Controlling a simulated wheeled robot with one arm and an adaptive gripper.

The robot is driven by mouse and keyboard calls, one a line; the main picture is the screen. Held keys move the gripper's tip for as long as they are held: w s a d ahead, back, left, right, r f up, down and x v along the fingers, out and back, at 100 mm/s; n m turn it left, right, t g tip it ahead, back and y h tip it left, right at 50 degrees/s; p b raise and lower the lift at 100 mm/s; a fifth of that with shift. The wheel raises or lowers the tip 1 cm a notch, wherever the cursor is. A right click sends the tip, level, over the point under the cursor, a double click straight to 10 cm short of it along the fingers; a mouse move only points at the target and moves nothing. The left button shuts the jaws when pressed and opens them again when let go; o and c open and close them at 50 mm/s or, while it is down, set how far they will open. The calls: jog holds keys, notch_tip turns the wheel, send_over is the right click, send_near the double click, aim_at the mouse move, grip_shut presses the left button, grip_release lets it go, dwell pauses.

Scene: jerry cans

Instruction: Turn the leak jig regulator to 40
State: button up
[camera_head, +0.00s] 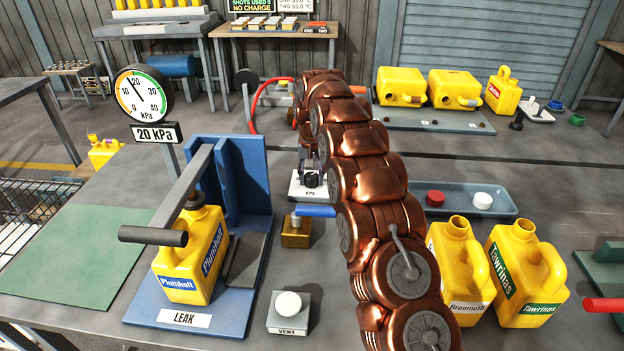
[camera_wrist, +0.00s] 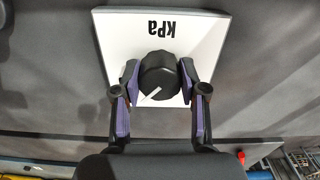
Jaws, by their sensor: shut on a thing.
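The regulator is a white plate marked kPa (camera_wrist: 205,30) with a black round knob (camera_wrist: 160,72). My gripper (camera_wrist: 158,82) is shut on the knob, one purple-padded finger on each side. The knob's white pointer line slants to the lower left in the wrist view. In the head view the regulator plate (camera_head: 300,190) is partly hidden by my copper arm. The round gauge (camera_head: 141,93) stands on a post at the left, and its needle points up and left. A sign below it (camera_head: 155,133) reads 20 kPa. The blue leak jig (camera_head: 250,180) holds a yellow Plumbolt can (camera_head: 190,270).
A white vent button (camera_head: 288,304) and a brass block (camera_head: 296,232) sit between jig and arm. Yellow cans (camera_head: 525,275) stand at the right, near a tray (camera_head: 520,200) with red and white caps. A green mat (camera_head: 75,252) lies clear at the left.

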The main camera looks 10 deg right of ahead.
aim_at(311, 175)
jog(key=shift+a+m+b, duration=0.1)
jog(key=shift+m+b, duration=0.25)
jog(key=shift+m, duration=1.45)
jog(key=o, duration=1.1)
jog(key=shift+o, duration=0.2)
jog(key=shift+r, duration=0.15)
notch_tip(311, 175, up, 6)
jog(key=shift+r, duration=0.6)
